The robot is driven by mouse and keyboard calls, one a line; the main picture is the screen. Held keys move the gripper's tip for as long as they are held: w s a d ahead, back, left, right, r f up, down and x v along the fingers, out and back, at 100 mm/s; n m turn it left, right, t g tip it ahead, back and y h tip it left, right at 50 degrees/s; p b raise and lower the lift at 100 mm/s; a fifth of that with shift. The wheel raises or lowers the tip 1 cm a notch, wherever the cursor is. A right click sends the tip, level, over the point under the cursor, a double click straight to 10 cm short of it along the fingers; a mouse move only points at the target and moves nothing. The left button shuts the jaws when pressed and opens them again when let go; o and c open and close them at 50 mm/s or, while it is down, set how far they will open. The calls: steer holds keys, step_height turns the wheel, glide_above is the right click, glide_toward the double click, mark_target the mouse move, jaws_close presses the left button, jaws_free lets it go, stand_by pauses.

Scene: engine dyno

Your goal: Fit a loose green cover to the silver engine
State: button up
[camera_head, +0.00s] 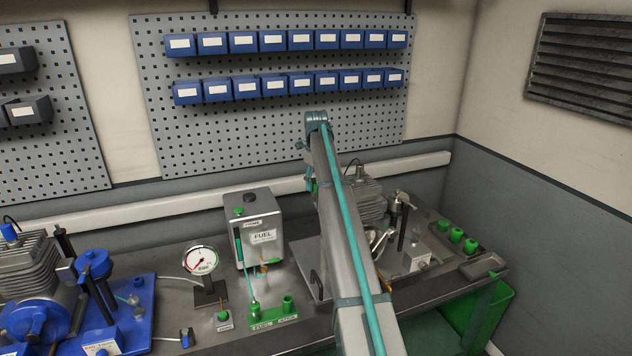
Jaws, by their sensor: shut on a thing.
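The silver engine (368,205) with its finned block stands on the bench right of centre. My own arm link crosses in front of it and hides its left part. Three small green covers (456,235) stand in a row on the bench to the right of the engine. They look like short round caps, apart from the engine. My arm rises from the bottom of the view to a bend in front of the pegboard. My gripper is not visible; the arm link seems to hide it, so I cannot see what it holds.
A grey fuel box (262,228), a dial gauge (201,262) and a green fuel stand (272,314) are left of my arm. A blue engine (38,290) sits at far left. A dark tray (484,265) lies at the bench's right end, above a green bin (488,318).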

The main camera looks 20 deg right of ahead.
steer(key=shift+f, duration=0.45)
stand_by(0.4)
steer(key=shift+f, duration=0.3)
steer(key=shift+f, duration=0.2)
stand_by(0.4)
steer(key=shift+f, duration=0.5)
steer(key=o, duration=0.9)
